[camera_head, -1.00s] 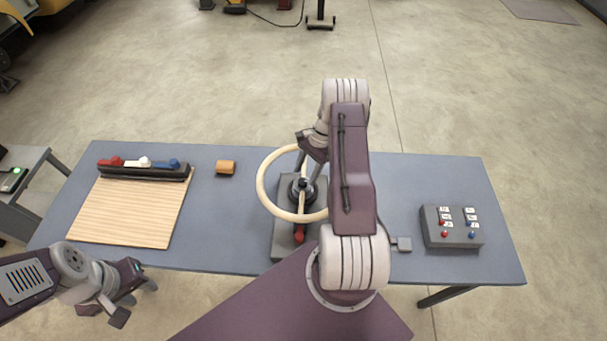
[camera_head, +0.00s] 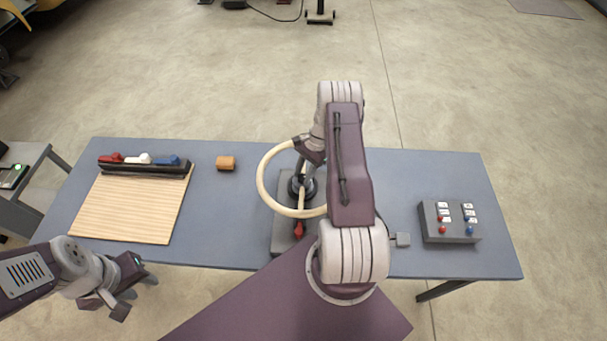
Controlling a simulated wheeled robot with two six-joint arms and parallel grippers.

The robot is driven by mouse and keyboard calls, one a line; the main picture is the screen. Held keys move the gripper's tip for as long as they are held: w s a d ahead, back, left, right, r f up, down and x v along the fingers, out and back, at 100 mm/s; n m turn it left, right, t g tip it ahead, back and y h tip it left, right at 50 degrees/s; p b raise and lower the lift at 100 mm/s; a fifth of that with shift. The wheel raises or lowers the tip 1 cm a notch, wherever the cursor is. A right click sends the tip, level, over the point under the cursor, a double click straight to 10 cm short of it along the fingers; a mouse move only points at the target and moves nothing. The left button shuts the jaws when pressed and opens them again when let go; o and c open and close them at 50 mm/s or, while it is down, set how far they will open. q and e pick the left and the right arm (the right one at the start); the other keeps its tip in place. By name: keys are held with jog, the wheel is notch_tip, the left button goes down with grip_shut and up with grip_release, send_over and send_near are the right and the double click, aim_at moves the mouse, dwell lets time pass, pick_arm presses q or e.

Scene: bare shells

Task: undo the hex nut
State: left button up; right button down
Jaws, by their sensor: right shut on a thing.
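A cream ring handwheel (camera_head: 262,190) sits on a grey base (camera_head: 283,240) at the table's middle. Its dark hub (camera_head: 309,189) is at the centre, where the hex nut is too small and covered to make out. My arm hides the ring's right edge. A red part (camera_head: 299,230) shows on the base below the hub. My left gripper (camera_head: 135,294) hangs empty with its fingers apart, off the table's front left edge.
The blue-grey table (camera_head: 222,215) has a slatted wooden board (camera_head: 130,210) and a dark rack (camera_head: 145,169) with red, white and blue pieces at left. An orange-brown cylinder (camera_head: 226,163) lies behind. A grey button box (camera_head: 450,222) stands at right.

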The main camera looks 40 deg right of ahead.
jog(key=shift+w+f+n+b, duration=0.1)
jog(key=shift+f+n+b, duration=0.15)
jog(key=shift+n+b, duration=0.35)
jog(key=n+g+b, duration=0.1)
jog(key=n+b, duration=0.2)
jog(key=shift+w+g+h+b, duration=0.1)
jog(key=shift+g+h+b, duration=0.2)
jog(key=shift+h+b, duration=0.1)
jog(key=n+g+h+b, duration=0.1)
jog(key=n+b, duration=0.1)
jog(key=n, duration=0.2)
jog(key=shift+a+r+n, duration=0.1)
jog(key=shift+r+n, duration=0.05)
jog(key=shift+n, duration=0.25)
jog(key=n+h+b, duration=0.1)
jog(key=n, duration=0.1)
jog(key=shift+w+n+g, duration=0.1)
jog(key=shift+n+g, duration=0.2)
jog(key=shift+g, duration=0.1)
jog(key=n+h, duration=0.1)
jog(key=n, duration=0.1)
jog(key=shift+a+r+n, duration=0.1)
jog(key=shift+a+n, duration=0.05)
jog(key=shift+n, duration=0.25)
jog(key=n+h, duration=0.1)
jog(key=n, duration=0.2)
jog(key=shift+a+n, duration=0.1)
jog(key=shift+n, duration=0.2)
jog(key=shift+n+h, duration=0.8)
jog(key=shift+n, duration=0.8)
